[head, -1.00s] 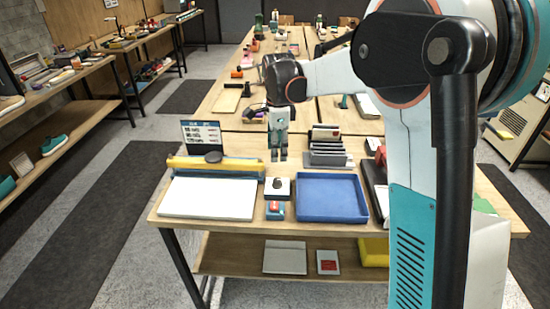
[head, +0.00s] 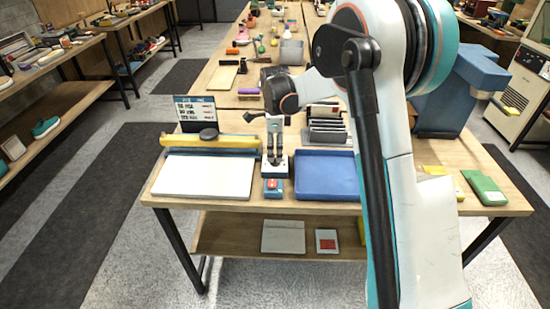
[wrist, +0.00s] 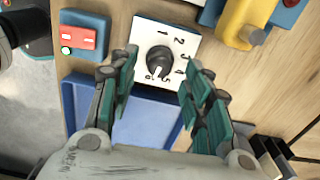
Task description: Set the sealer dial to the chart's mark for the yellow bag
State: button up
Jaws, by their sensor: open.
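The sealer has a white bed (head: 203,178) and a yellow bar (head: 222,144) in the head view. Its dial is a dark round knob (wrist: 160,60) on a white plate (wrist: 148,32) numbered 1 to 6 in the wrist view. The knob's pale mark appears to face the 5–6 side; the exact number is unclear. The chart (head: 195,113) stands behind the bar, its writing too small to read. My gripper (head: 274,160) points down over the dial box. In the wrist view my gripper (wrist: 161,62) is open, fingers either side of the knob, no contact visible.
A blue box with a red switch (head: 273,187) and green light (wrist: 66,50) sits in front of the dial box. A blue tray (head: 326,178) lies to the right. An upright black rack (head: 327,130) stands behind the tray.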

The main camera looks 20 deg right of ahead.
aim_at(275, 160)
jog(key=shift+f+b, duration=0.3)
jog(key=shift+f, duration=0.9)
grip_shut()
